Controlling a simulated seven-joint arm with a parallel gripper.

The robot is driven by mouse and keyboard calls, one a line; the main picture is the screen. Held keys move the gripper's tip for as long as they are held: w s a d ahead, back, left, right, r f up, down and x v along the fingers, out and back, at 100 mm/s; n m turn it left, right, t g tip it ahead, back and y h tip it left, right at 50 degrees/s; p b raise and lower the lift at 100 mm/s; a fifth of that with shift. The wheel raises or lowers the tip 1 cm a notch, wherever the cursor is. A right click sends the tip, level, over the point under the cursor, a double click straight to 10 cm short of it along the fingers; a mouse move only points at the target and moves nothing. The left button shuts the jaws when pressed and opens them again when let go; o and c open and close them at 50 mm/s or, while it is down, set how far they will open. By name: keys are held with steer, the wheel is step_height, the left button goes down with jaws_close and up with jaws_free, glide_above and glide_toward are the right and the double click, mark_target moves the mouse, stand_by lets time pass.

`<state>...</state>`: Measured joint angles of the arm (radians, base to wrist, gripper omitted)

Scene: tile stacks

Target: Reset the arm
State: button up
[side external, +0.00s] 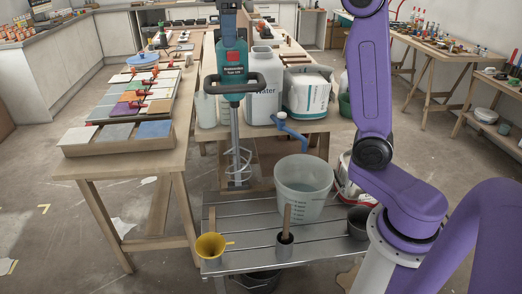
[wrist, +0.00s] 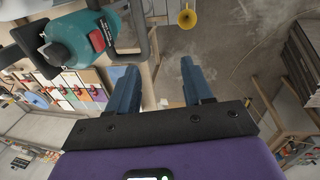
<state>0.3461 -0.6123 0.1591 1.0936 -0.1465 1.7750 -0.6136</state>
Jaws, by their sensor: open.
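My gripper (wrist: 157,68) shows in the wrist view as two blue fingers on a dark crossbar, spread wide apart. It is open, with nothing between the fingers. The wrist view looks down on the place from above, with a teal mixer (wrist: 72,42) close by on the left. The mixer also shows in the side view (side external: 233,62), hanging upright with its metal whisk pointing down. In the side view my purple arm rises out of the top edge, so the gripper is hidden there.
A slatted metal bench (side external: 250,214) carries a translucent bucket (side external: 303,185), a yellow funnel (side external: 210,246) and a dark cup (side external: 285,246). A water jug (side external: 262,88) stands behind. The left table holds tile stacks (side external: 112,132). Open floor lies between the right-hand tables and the bench.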

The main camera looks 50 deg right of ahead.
steer(key=s+a+f+n+y, duration=0.1)
steer(key=s+a+f, duration=0.3)
steer(key=s+f, duration=0.55)
steer(key=s+a+f+n, duration=0.2)
steer(key=s+a+f, duration=0.1)
steer(key=s+f, duration=0.65)
steer(key=s+d+f, duration=0.1)
steer(key=s+f, duration=0.1)
steer(key=s, duration=0.3)
steer(key=s+d+f+g, duration=0.1)
steer(key=s+d+f, duration=0.1)
steer(key=s, duration=0.4)
steer(key=shift+d+f+y, duration=0.2)
steer(key=shift+f+y, duration=0.1)
steer(key=shift+f, duration=0.55)
